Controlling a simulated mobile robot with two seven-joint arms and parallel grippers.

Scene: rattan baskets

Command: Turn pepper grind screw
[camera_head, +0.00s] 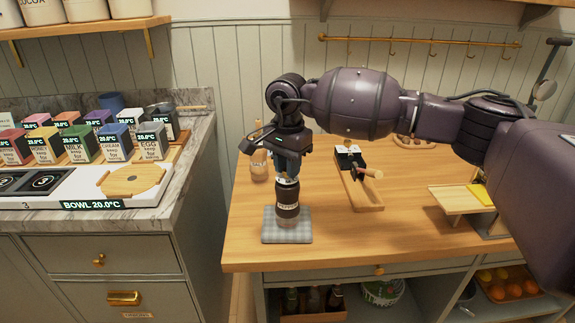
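A dark pepper grinder (288,203) with a pale label band and a clear lower part stands upright on a grey checked mat (268,237) near the counter's front left corner. My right gripper (287,173) points straight down over the grinder, with its fingers at the grinder's silvery top. The top is mostly hidden by the fingers. I cannot tell whether the fingers are closed on the screw or only beside it. My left gripper is not in view.
A wooden tray (372,206) with a black holder lies to the right on the wooden counter (330,247). A bottle-like item (258,165) stands behind the grinder. A small wooden stand (455,199) is at the right. Labelled boxes (152,141) stand on the left marble counter.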

